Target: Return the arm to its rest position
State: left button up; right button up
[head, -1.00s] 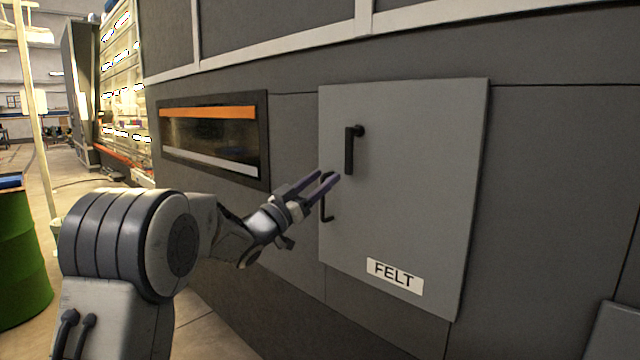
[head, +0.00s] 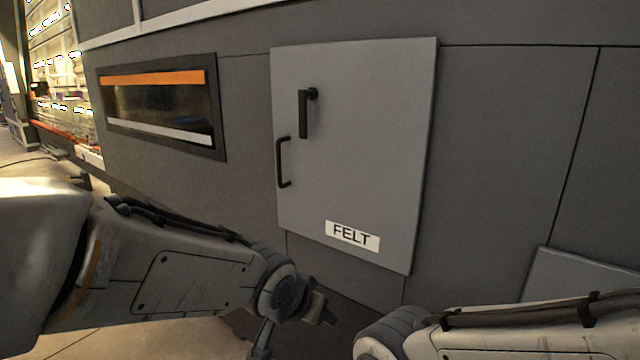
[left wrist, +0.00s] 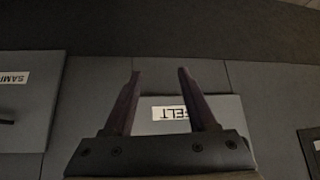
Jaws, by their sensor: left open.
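My left arm reaches in from the left in the head view, folded low, with its wrist below the FELT door. In the left wrist view my left gripper (left wrist: 158,75) has its two dark fingers spread, with nothing between them. The grey FELT door (head: 375,130) sits flush-looking in the panel, with a dark lever handle (head: 304,115) and a dark pull handle (head: 282,162). My gripper is apart from both handles. The FELT label (left wrist: 172,113) shows inverted between the fingers in the left wrist view. My right forearm shows at lower right; its gripper is out of view.
A window with an orange strip (head: 153,77) is left of the door. A grey raised panel (head: 575,280) stands at the lower right. Another door with a partly cut-off label (left wrist: 15,78) shows in the left wrist view. Floor (head: 130,343) shows at lower left.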

pick_arm(q)
jog(key=s+a+f+m+g+y, duration=0.1)
jog(key=s+a+f+g, duration=0.15)
jog(key=s, duration=0.85)
jog(key=s+a+f+m+g+y, duration=0.1)
jog(key=s+f+g, duration=0.25)
jog(key=s, duration=0.65)
notch_tip(320, 180, up, 14)
jog(key=g+p, duration=0.1)
jog(key=p, duration=1.3)
jog(key=shift+s+a, duration=0.1)
